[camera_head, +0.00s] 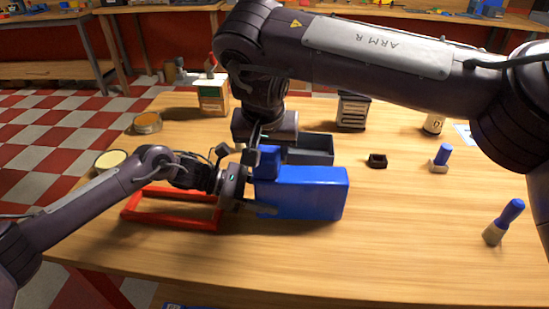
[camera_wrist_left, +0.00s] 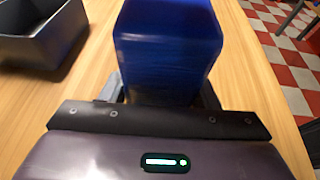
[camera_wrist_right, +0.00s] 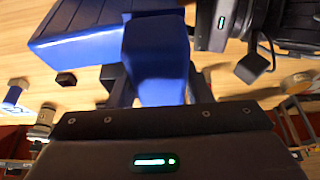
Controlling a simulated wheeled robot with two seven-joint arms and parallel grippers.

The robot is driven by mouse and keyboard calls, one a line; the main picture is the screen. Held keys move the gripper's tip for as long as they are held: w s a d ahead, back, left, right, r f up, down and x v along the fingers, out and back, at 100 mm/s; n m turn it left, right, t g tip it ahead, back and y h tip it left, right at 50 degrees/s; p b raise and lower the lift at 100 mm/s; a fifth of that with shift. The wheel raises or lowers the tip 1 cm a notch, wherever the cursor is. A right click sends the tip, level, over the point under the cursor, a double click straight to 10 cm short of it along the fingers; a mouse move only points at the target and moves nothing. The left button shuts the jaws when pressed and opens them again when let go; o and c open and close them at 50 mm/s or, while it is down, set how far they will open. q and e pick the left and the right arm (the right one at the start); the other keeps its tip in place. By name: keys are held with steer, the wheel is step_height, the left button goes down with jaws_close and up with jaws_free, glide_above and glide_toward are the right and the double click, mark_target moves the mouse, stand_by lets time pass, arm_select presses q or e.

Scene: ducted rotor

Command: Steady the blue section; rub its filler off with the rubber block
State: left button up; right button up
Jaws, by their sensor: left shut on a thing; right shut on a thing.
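The blue section (camera_head: 310,193) is a large box standing on the wooden table. My left gripper (camera_head: 247,194) is shut on its left end. The section fills the space between my left fingers in the left wrist view (camera_wrist_left: 165,50). My right gripper (camera_head: 259,140) is shut on a smaller blue block (camera_head: 266,162), taken as the rubber block, at the section's upper left corner. The block also shows between the fingers in the right wrist view (camera_wrist_right: 155,60), beside the section (camera_wrist_right: 75,35). I cannot tell whether they touch. No filler can be made out.
A grey open tray (camera_head: 318,150) stands just behind the section. A red frame (camera_head: 140,213) lies at the left. The table's front is clear.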

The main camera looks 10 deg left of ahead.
steer(key=shift+s+r, duration=0.1)
steer(key=shift+r, duration=2.8)
arm_select(q)
steer(key=o, duration=1)
